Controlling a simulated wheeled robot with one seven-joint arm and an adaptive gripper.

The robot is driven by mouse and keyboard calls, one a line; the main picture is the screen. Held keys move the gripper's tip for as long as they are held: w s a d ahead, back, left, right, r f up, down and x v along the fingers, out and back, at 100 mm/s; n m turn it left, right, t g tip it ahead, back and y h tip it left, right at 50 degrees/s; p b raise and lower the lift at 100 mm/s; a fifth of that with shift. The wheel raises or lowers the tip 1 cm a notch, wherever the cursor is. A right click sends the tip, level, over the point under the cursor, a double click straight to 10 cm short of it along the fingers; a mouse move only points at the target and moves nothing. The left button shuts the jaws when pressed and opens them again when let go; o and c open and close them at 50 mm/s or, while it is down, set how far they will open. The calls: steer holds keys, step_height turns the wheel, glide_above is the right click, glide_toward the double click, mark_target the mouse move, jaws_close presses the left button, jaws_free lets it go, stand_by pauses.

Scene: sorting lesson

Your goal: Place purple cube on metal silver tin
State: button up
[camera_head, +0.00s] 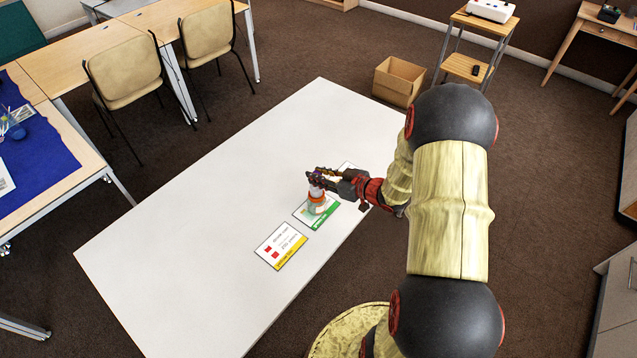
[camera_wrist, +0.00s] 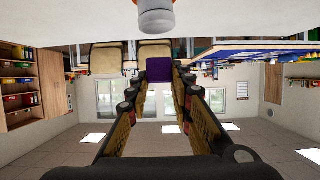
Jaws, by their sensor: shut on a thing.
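The purple cube (camera_wrist: 159,70) is between my fingertips in the wrist view, which is upside down. My gripper (camera_head: 317,180) is shut on it above the white table, and in the head view the fingers hide most of the cube. A silver-grey tin (camera_wrist: 156,21) shows at the top edge of the wrist view, with an orange part beyond it. A gap shows between tin and cube there. In the head view the tin's pale top is just under my gripper, above an orange band (camera_head: 316,196) and a pale greenish base.
The stack stands on a green-edged card (camera_head: 326,215) on the white table (camera_head: 200,230). A yellow-edged card (camera_head: 280,247) lies to its lower left, and another card is partly behind my gripper. The table's left side is clear. A cardboard box (camera_head: 398,82) stands on the floor beyond.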

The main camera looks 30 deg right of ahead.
steer(key=shift+w+f+b, duration=0.1)
steer(key=shift+f+b, duration=0.5)
steer(key=shift+f, duration=1.05)
steer(key=shift+f, duration=0.15)
steer(key=o, duration=1)
